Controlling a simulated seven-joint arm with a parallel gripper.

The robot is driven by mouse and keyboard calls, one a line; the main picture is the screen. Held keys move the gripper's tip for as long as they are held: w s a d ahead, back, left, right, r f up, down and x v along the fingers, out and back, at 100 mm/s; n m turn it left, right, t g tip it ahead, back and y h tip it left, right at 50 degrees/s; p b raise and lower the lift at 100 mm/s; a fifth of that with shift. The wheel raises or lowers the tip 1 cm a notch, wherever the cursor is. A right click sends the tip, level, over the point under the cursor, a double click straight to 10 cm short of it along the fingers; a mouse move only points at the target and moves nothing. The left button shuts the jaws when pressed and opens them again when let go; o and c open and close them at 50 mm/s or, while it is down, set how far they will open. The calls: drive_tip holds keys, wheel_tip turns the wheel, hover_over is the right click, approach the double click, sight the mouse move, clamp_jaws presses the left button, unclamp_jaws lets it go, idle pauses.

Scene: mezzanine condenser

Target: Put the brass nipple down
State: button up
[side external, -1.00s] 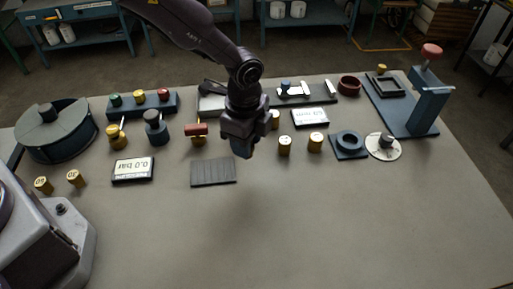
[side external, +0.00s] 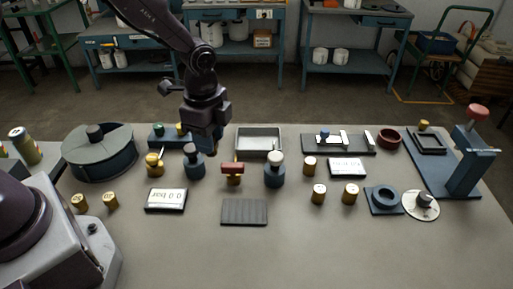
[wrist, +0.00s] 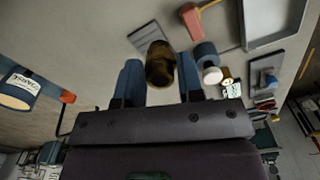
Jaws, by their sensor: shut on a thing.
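My gripper (side external: 207,132) hangs over the back of the bench, left of the grey tray, in the side view. In the wrist view its two blue fingers (wrist: 160,82) stand on either side of a dark brass cylinder, the brass nipple (wrist: 160,62), and are shut on it. The nipple is held clear of the bench top. In the side view I cannot make out the nipple at the fingertips.
Below are a red-handled valve (side external: 232,168), a blue bottle with a white cap (side external: 275,172), a grey tray (side external: 259,152) and a ribbed grey plate (side external: 244,212). Several brass cylinders (side external: 350,194) stand about. The front of the bench (side external: 300,255) is clear.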

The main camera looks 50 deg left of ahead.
drive_tip(key=w+a+n, duration=0.1)
drive_tip(key=w+a, duration=0.2)
drive_tip(key=a, duration=0.4)
drive_tip(key=w+f, duration=0.2)
drive_tip(key=w, duration=0.2)
drive_tip(key=w+f, duration=0.3)
drive_tip(key=w, duration=0.1)
drive_tip(key=w+f, duration=0.2)
drive_tip(key=w, duration=0.2)
drive_tip(key=shift+w+f, duration=0.3)
drive_tip(key=shift+f, duration=0.05)
drive_tip(key=shift+w+a+f, duration=0.1)
drive_tip(key=shift+w+f, duration=0.4)
drive_tip(key=shift+f, duration=0.1)
drive_tip(key=shift+w+f, duration=0.1)
drive_tip(key=shift+f, duration=1.45)
drive_tip(key=shift+f, duration=0.15)
drive_tip(key=o, duration=0.9)
